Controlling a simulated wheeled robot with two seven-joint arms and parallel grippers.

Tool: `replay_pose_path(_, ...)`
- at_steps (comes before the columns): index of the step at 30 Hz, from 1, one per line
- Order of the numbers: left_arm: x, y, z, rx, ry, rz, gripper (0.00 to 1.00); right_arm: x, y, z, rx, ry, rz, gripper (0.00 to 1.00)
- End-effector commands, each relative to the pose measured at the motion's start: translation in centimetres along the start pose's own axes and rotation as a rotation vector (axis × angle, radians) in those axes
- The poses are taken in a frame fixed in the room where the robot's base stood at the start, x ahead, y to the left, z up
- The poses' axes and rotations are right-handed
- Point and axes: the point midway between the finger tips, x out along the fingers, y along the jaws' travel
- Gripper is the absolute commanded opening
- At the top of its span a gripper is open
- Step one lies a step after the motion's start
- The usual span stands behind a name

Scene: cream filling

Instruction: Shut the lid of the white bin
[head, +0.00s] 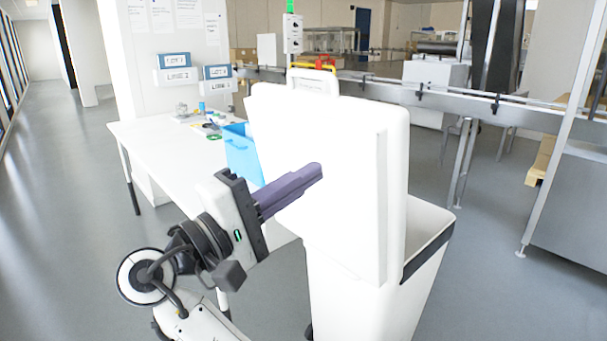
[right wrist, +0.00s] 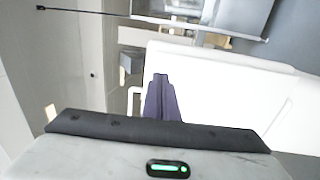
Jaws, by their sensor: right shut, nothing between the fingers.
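The white bin (head: 345,300) stands in the middle foreground of the head view. Its white lid (head: 350,130) is raised and stands tilted up above the body, with the dark-edged opening partly visible at the right. My right gripper (head: 314,172) is shut and empty, its purple fingers overlapping the lid's face in the head view. I cannot tell whether the fingertips touch the lid. In the right wrist view the closed fingers (right wrist: 161,80) point toward the pale lid (right wrist: 225,85). My left gripper is not in view.
A white table (head: 155,140) with a blue container (head: 240,150) and small items stands behind and left of the bin. A metal conveyor (head: 480,100) runs across the back. Open grey floor (head: 70,200) lies at the left.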

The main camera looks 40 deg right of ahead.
Motion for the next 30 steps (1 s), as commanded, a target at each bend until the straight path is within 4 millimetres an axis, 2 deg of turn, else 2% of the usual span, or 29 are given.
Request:
replay_pose_path(3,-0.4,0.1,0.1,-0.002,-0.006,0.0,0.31,2.8,0.1,0.1,0.0,-0.003,0.003,0.0)
replay_pose_path(9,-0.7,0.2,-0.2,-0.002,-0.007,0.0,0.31,7.0,0.1,0.0,0.0,-0.002,0.002,0.0)
replay_pose_path(15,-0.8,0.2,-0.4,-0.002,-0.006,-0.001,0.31,9.9,0.0,0.0,-0.001,0.001,0.002,0.0)
replay_pose_path(21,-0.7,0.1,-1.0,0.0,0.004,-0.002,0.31,11.1,-0.1,0.0,-0.001,0.002,0.0,0.0)
replay_pose_path(30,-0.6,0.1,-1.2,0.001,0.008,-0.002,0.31,11.1,-0.1,-0.1,-0.001,0.003,0.0,0.0)
